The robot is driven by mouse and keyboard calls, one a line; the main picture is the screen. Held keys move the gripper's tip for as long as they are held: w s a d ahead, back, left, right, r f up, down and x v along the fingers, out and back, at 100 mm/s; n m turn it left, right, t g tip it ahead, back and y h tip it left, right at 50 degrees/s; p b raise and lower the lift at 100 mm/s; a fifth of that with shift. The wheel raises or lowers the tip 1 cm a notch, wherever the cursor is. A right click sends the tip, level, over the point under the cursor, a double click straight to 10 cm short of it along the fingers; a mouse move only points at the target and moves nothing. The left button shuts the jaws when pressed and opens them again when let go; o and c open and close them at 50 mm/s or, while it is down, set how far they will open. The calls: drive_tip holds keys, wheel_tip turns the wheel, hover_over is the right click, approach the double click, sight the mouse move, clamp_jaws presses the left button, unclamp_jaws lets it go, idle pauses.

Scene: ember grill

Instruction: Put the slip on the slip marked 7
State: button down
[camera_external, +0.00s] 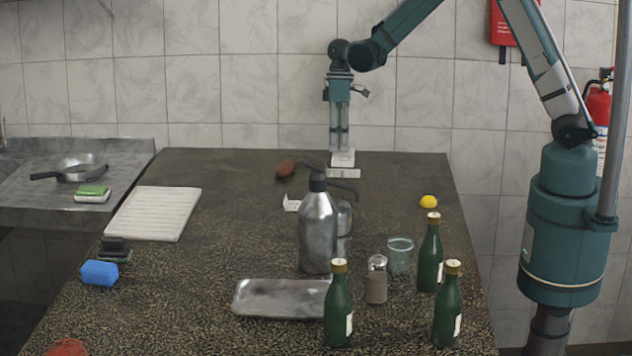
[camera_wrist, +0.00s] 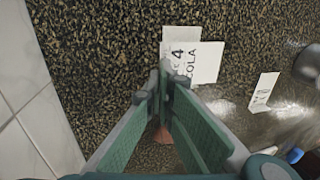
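My gripper (camera_external: 341,149) points straight down at the far side of the dark counter, just above two white slips (camera_external: 343,173). In the wrist view, one slip shows a 4 (camera_wrist: 178,38) and a slip lettered COLA (camera_wrist: 207,62) overlaps it. The tips of my gripper (camera_wrist: 158,82) are close together beside these slips. I cannot tell whether they touch or grip one. A third white slip (camera_external: 291,203) stands apart, nearer the camera and to the left; it also shows in the wrist view (camera_wrist: 263,91), its mark unreadable. I see no 7.
A metal pump bottle (camera_external: 318,235) stands near the third slip, with a brown-red lump (camera_external: 285,170) behind it. Green bottles (camera_external: 338,312), a glass (camera_external: 400,256), a shaker (camera_external: 376,283) and a metal tray (camera_external: 280,299) fill the front. The counter around my gripper is mostly clear.

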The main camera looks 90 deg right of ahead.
drive_tip(key=shift+d+x, duration=0.2)
drive_tip(key=shift+x, duration=0.65)
drive_tip(key=shift+d+x, duration=0.2)
drive_tip(key=shift+x, duration=0.7)
drive_tip(key=shift+f, duration=0.3)
drive_tip(key=c, duration=2.7)
unclamp_jaws()
drive_tip(key=shift+r, duration=0.25)
drive_tip(key=v, duration=1.2)
drive_tip(key=shift+a, duration=0.1)
